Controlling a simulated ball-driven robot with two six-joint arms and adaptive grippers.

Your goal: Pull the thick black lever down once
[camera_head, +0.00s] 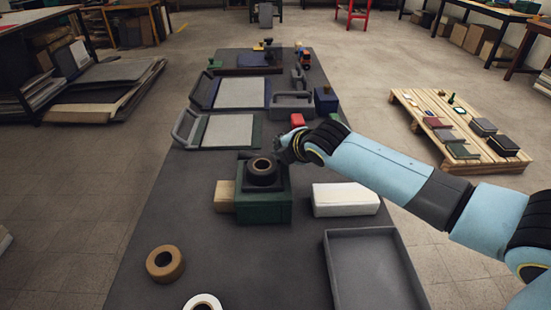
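A dark green block-shaped device (264,208) stands on the long dark table, with a black ring-shaped part (263,172) on top. My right gripper (283,156) reaches in from the right and is just behind and right of that ring. It is small and dark here, so I cannot tell whether its fingers are open or shut, or whether they touch anything. I cannot clearly make out a thick black lever at the device; my gripper may hide part of it. My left gripper is not in view.
A white block (345,199) and a grey tray (331,270) lie right of and before the green device. Tape rolls, one brown (152,264), one white (188,304), lie front left. Two framed boards (199,147) (212,93) lie behind. A pallet (430,137) stands right.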

